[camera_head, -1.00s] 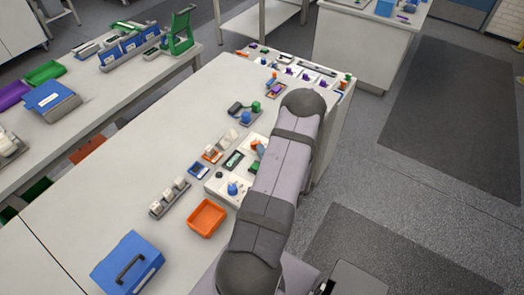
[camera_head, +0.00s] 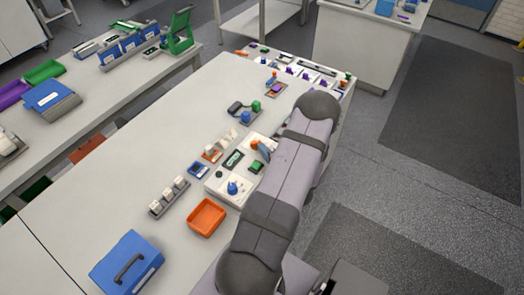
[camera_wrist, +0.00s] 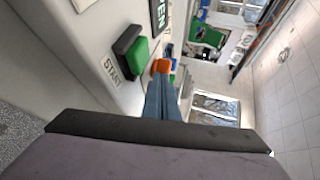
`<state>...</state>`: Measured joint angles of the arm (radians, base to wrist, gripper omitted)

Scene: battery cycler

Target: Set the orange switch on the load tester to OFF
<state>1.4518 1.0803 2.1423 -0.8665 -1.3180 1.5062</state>
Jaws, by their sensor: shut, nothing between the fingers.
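The load tester (camera_head: 216,187) is a white panel on the bench, partly behind my arm in the head view. Its orange switch (camera_head: 256,141) shows at the far right part of the panel, and in the wrist view (camera_wrist: 161,65) it appears just beyond my fingertips. My gripper (camera_wrist: 160,82) has blue-grey fingers, shut together with nothing between them. Their tips overlap the lower edge of the orange switch in the wrist view; whether they touch it I cannot tell. The switch's OFF marking is hidden.
A green START button (camera_wrist: 138,53) sits beside the fingers, with a dark display nearby. A blue knob (camera_head: 232,188) is on the panel's near part. An orange tray (camera_head: 207,217), a blue case (camera_head: 127,264) and small parts stand around it.

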